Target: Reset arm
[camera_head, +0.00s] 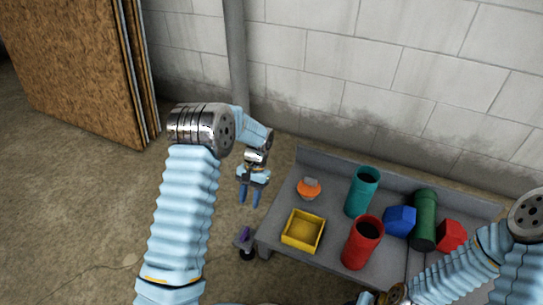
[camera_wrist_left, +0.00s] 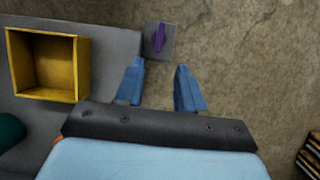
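My left gripper (camera_head: 250,196) hangs in the air just left of the grey bench, fingers pointing down. Its two blue fingers are apart with nothing between them, as the left wrist view (camera_wrist_left: 156,80) also shows. Beyond the fingertips in that view is a purple piece (camera_wrist_left: 159,40) on a small grey plate (camera_wrist_left: 167,52). In the head view the purple piece (camera_head: 244,234) is low beside the bench's left end. My right arm comes in at the lower right, in front of the bench; its gripper's fingers are not visible.
The grey bench (camera_head: 275,226) holds a yellow open box (camera_head: 303,231), an orange-and-grey piece (camera_head: 309,188), teal (camera_head: 361,194), red (camera_head: 362,243) and green (camera_head: 424,220) cylinders, a blue block (camera_head: 399,221) and a red block (camera_head: 451,235). Wooden boards (camera_head: 75,65) lean at left. A block wall stands behind.

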